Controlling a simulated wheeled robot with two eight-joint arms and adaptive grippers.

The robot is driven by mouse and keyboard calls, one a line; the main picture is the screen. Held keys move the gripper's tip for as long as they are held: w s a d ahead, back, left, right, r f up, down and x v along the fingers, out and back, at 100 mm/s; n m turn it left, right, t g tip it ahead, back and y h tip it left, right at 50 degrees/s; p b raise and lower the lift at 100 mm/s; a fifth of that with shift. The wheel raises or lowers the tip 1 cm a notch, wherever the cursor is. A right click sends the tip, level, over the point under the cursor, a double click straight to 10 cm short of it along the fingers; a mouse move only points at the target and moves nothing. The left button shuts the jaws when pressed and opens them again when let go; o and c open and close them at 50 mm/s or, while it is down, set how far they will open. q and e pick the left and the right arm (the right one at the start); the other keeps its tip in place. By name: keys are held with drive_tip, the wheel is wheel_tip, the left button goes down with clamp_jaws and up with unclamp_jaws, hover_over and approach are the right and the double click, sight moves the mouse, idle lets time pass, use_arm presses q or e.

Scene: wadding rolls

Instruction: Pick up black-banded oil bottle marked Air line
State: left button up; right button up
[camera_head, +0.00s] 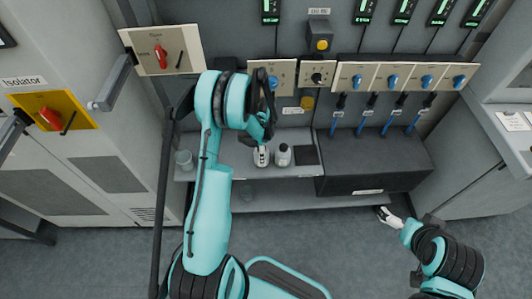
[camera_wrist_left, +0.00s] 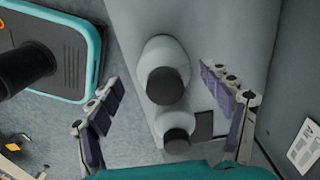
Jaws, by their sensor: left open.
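Two pale bottles with dark caps stand side by side on the shelf. In the head view one bottle (camera_head: 262,157) is just below my left gripper (camera_head: 266,137), and the other bottle (camera_head: 283,155) is to its right. In the left wrist view the nearer bottle (camera_wrist_left: 165,52) lies between the spread fingers of my left gripper (camera_wrist_left: 160,74). The second bottle (camera_wrist_left: 178,119) is below it, nearer the wrist. My left gripper is open and empty. The bands and the Air line marking cannot be read. My right gripper (camera_head: 385,214) is low at the right, its jaws too small to judge.
A dark square pad (camera_head: 306,155) lies right of the bottles, beside a black box (camera_head: 375,167). Blue-handled valves (camera_head: 391,80) and a panel with a red switch (camera_head: 161,55) are above the shelf.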

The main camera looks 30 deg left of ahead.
use_arm(q)
drive_tip(key=f+b, duration=0.1)
drive_tip(key=f, duration=0.2)
drive_tip(key=f+b, duration=0.2)
drive_tip(key=f, duration=0.2)
drive_tip(key=shift+w+a+f, duration=0.15)
drive_tip(key=shift+w, duration=0.05)
